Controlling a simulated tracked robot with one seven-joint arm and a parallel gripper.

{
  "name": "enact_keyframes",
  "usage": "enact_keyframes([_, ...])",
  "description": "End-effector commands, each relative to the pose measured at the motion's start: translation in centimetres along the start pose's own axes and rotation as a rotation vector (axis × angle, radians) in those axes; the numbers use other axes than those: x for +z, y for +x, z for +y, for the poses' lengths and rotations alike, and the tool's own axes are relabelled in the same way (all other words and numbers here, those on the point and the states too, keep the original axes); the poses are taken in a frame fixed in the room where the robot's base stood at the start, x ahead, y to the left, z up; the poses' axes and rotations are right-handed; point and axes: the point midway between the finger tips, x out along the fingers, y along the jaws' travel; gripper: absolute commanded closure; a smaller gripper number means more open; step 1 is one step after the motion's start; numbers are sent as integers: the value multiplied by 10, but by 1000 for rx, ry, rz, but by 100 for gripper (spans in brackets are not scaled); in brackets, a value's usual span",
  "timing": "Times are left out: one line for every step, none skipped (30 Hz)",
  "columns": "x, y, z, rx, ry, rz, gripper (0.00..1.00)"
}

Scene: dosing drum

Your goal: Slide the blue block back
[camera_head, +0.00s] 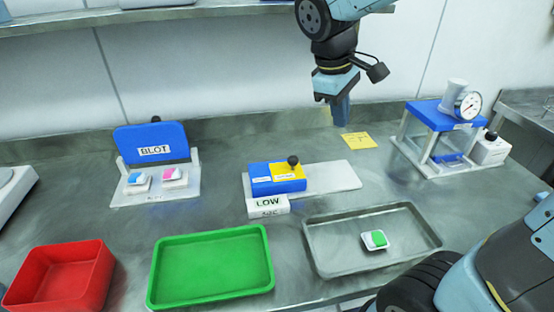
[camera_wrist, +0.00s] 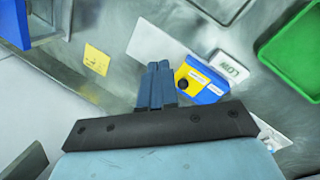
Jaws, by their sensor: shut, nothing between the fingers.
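The blue block (camera_head: 262,181), with a yellow section and a black knob on top, sits at the left end of a white rail plate (camera_head: 335,177). A white "LOW" label block (camera_head: 268,206) stands at its front. The gripper also shows in the wrist view (camera_wrist: 158,68).
A yellow note (camera_head: 359,140) lies behind the plate. A blue-topped gauge stand (camera_head: 432,113) is at right, a BLOT stand (camera_head: 152,142) at left. A green tray (camera_head: 211,288), red bin (camera_head: 60,270) and grey tray (camera_head: 325,262) with a green-topped piece (camera_head: 375,239) are in front.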

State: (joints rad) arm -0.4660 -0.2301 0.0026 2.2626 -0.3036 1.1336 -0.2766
Motion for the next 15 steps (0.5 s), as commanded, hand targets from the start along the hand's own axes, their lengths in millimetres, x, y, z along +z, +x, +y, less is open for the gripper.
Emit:
enact_keyframes([-13, 3, -4, 8, -61, -29, 100])
enact_keyframes([-19, 4, -6, 13, -93, -44, 100])
enact_keyframes([-28, 6, -9, 22, -136, -63, 100])
enact_keyframes([-34, 7, -12, 27, -170, -79, 100])
enact_keyframes([-40, 8, -15, 33, -202, -95, 100])
enact_keyframes([-49, 10, -18, 43, -246, -114, 100])
enact_keyframes([-55, 12, -21, 49, -278, -130, 100])
enact_keyframes([-62, 13, -25, 56, -311, -146, 100])
enact_keyframes([-70, 15, -29, 67, -354, -165, 100])
enact_keyframes([-77, 16, -33, 74, -387, -180, 100])
enact_keyframes([-83, 18, -36, 82, -419, -197, 100])
enact_keyframes([-92, 20, -42, 93, -461, -217, 100])
enact_keyframes([-99, 22, -46, 101, -494, -232, 100])
enact_keyframes([-105, 23, -50, 110, -525, -248, 100])
enact_keyframes([-113, 25, -56, 121, -568, -269, 100])
